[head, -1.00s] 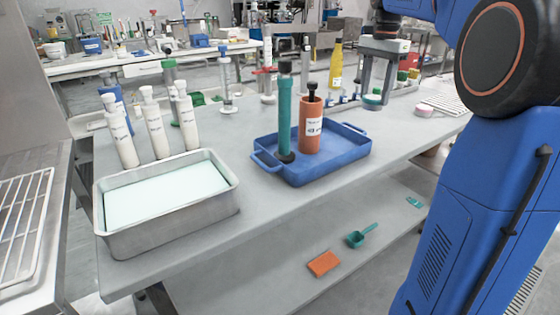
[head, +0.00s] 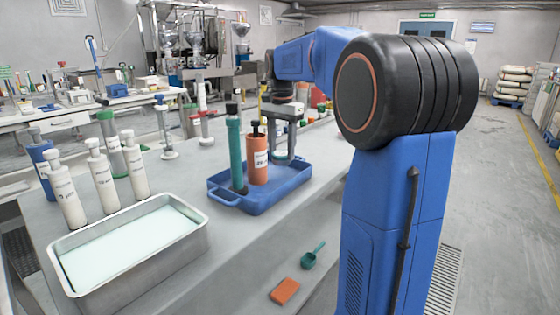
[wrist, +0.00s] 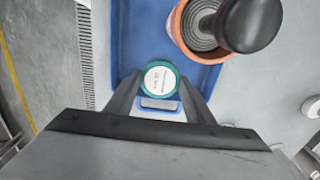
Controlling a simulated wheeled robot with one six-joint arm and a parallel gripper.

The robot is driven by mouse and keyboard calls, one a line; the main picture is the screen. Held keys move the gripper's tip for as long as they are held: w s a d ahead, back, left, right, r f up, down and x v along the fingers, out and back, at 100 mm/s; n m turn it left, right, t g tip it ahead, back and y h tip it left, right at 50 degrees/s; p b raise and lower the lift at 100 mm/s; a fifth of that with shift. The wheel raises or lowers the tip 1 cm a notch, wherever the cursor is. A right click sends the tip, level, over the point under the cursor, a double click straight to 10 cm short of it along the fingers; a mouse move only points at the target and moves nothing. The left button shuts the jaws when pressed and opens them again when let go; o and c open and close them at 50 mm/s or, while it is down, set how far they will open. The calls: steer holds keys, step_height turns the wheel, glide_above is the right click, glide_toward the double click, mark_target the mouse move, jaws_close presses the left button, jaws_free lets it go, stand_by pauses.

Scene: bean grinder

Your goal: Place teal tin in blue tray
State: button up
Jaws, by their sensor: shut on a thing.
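The teal tin (wrist: 160,78), round with a white label on top, sits between the two fingers of my gripper (wrist: 161,88) in the wrist view. My gripper is shut on it. The blue tray (wrist: 135,40) lies beneath, and the tin overlaps its end just beside the handle; the height of the tin above the tray is hard to tell. In the head view my gripper (head: 284,155) points down at the far right end of the blue tray (head: 258,207).
An orange canister (head: 258,160) with a black plunger and a tall teal tube (head: 236,150) stand in the tray. A metal pan (head: 135,265) and white bottles (head: 98,165) are at the left. The tray's front right part looks clear.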

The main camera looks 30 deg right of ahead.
mark_target(282, 153)
steer(key=shift+f, duration=1.9)
steer(key=shift+f, duration=0.1)
steer(key=o, duration=1.1)
step_height(282, 153, up, 12)
steer(key=shift+r, duration=0.1)
steer(key=shift+s, duration=0.1)
